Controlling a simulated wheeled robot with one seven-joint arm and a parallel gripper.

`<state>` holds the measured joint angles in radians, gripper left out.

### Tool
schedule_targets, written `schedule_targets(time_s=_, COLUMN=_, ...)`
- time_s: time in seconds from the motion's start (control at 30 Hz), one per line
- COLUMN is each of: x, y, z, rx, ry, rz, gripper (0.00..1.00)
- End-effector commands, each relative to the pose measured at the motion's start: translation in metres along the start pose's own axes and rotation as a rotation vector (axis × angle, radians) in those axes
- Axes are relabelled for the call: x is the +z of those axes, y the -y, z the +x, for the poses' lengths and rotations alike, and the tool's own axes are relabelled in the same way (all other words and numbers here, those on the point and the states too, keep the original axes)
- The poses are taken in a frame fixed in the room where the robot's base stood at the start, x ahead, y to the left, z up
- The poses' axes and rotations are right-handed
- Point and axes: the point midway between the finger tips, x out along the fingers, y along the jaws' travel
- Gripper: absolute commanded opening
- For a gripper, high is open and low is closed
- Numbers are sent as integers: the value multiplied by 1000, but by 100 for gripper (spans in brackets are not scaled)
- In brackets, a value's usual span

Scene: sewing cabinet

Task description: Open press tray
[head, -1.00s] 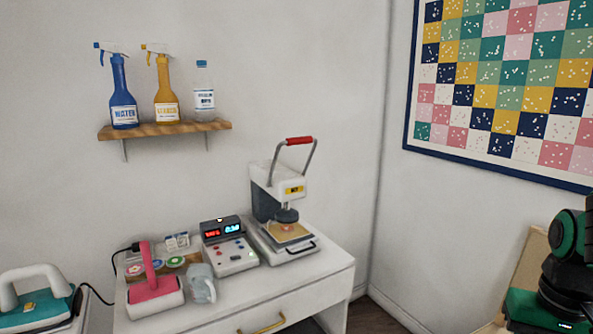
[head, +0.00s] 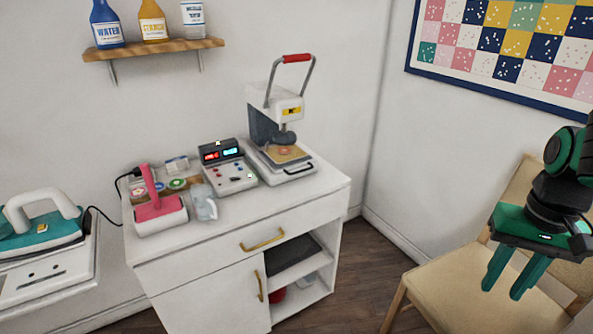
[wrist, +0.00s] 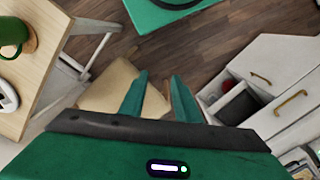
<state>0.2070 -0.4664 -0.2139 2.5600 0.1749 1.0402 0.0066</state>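The heat press (head: 272,112) is white and dark grey with a red-gripped lever raised at the top. It stands at the back right of the white cabinet top. Its tray (head: 286,153) sits at the base under the round press head, with a tan pad on it and a dark handle (head: 295,165) at the front. The tray appears to be in. My gripper (head: 507,286) has green fingers and hangs at the far right, well away from the press. It is open and empty; its two parted fingers also show in the wrist view (wrist: 160,85).
A control box (head: 229,172) with a lit display stands left of the press. A wooden chair (head: 450,292) stands under my gripper. Floor between cabinet and chair is clear.

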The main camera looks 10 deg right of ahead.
Motion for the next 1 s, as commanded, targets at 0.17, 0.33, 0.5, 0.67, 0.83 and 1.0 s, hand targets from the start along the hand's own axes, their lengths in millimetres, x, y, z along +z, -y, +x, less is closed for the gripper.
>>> schedule_targets(time_s=0.17, x=-12, y=4, z=-1, rx=-2, ry=-53, rz=-22, gripper=26)
schedule_targets(time_s=0.33, x=-76, y=47, z=15, rx=-26, ry=-164, rz=-83, gripper=26)
schedule_targets(time_s=0.5, x=-136, y=113, z=36, rx=-121, ry=-280, rz=-140, gripper=26)
schedule_targets(time_s=0.67, x=-178, y=185, z=57, rx=-264, ry=-364, rz=-166, gripper=26)
schedule_targets(time_s=0.83, x=-207, y=264, z=75, rx=-461, ry=-423, rz=-147, gripper=26)
schedule_targets(time_s=1.0, x=-225, y=339, z=86, rx=-689, ry=-451, rz=-71, gripper=26)
